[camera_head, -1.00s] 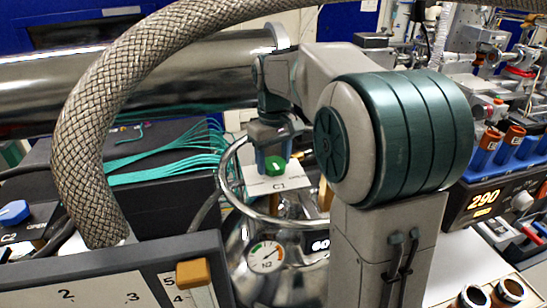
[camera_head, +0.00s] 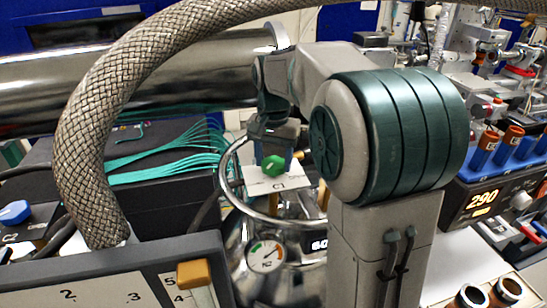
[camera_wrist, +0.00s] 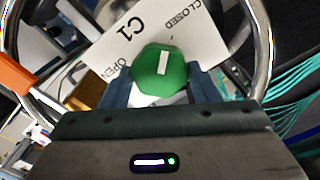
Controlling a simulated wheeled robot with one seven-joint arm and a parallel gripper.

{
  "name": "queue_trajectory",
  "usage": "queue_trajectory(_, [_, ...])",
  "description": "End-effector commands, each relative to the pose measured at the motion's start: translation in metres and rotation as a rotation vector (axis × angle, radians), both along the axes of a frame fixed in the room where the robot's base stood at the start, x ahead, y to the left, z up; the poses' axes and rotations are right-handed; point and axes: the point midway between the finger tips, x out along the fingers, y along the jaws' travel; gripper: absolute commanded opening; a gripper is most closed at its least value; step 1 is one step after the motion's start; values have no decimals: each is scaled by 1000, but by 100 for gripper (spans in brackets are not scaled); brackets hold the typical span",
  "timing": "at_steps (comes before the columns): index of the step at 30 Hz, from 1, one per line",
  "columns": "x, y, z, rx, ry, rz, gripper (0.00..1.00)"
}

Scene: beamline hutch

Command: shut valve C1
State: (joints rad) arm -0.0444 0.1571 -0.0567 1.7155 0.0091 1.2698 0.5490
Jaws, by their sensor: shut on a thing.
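Valve C1 has a green knob (camera_head: 272,166) with a white mark, set at a white label plate (camera_head: 266,186) reading C1. In the wrist view the green knob (camera_wrist: 160,72) sits between the two blue fingers of my gripper (camera_wrist: 157,84), which is shut on it. The label plate (camera_wrist: 108,52) there shows OPEN at lower left and CLOSED at upper right. The knob's white mark points up the picture, slightly right, between the two words. In the head view my gripper (camera_head: 274,152) reaches down on the knob, its fingers partly hidden.
A metal ring (camera_head: 228,190) curves round the valve above a steel vessel with an N2 gauge (camera_head: 265,255). A thick braided hose (camera_head: 85,140) arches at left. A blue C2 knob (camera_head: 15,212) is at far left. Teal cables (camera_head: 170,165) lie behind.

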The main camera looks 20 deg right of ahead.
Motion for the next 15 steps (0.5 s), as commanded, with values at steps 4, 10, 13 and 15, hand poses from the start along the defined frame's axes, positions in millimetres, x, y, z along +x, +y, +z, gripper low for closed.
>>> queue_trajectory(4, [0,1,1,1,-2,-87,32])
queue_trajectory(10, [0,1,1,1,-2,-165,32])
queue_trajectory(13, [0,1,1,1,-2,-187,32])
queue_trajectory(15, [0,1,1,1,-2,-196,32])
